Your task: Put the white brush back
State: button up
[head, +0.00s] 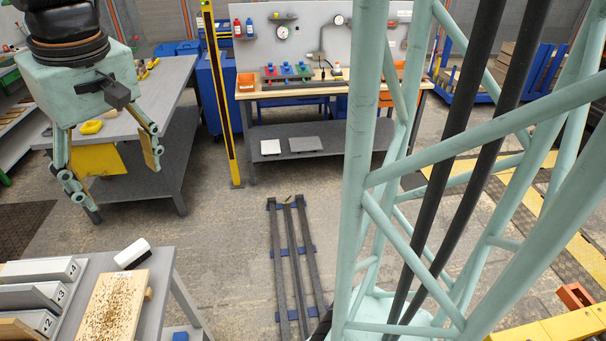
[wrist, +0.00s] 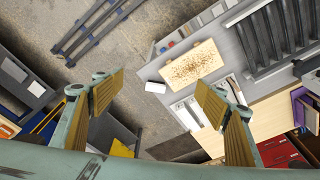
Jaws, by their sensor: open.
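The white brush (head: 133,254) with a dark edge lies at the far right corner of the grey near-left table, just beyond a wooden board (head: 112,310) covered in brown crumbs. In the wrist view the brush (wrist: 155,87) shows as a small white block between my fingertips in the picture, beside the crumb-covered board (wrist: 193,62). My gripper (head: 115,175) is open and empty. It hangs in the air above and beyond the brush, well apart from it. Its two fingers with yellowish pads also show in the wrist view (wrist: 158,96).
Numbered white slots (head: 40,295) stand left of the board. A grey workbench (head: 160,92) with yellow items is behind my gripper. A yellow post (head: 217,90) stands right of it. A dark floor rack (head: 290,270) lies in the middle, with bare floor around it.

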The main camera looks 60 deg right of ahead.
jog(key=s+r, duration=0.2)
jog(key=s, duration=1)
jog(key=s+r+t, duration=0.1)
jog(key=s+r, duration=0.1)
jog(key=s, duration=1)
jog(key=shift+r+t, duration=0.15)
jog(key=shift+t, duration=0.15)
jog(key=shift+s+d, duration=0.1)
notch_tip(320, 180, down, 12)
jog(key=b, duration=1.1)
jog(key=shift+r+b, duration=0.2)
jog(key=shift+b, duration=0.2)
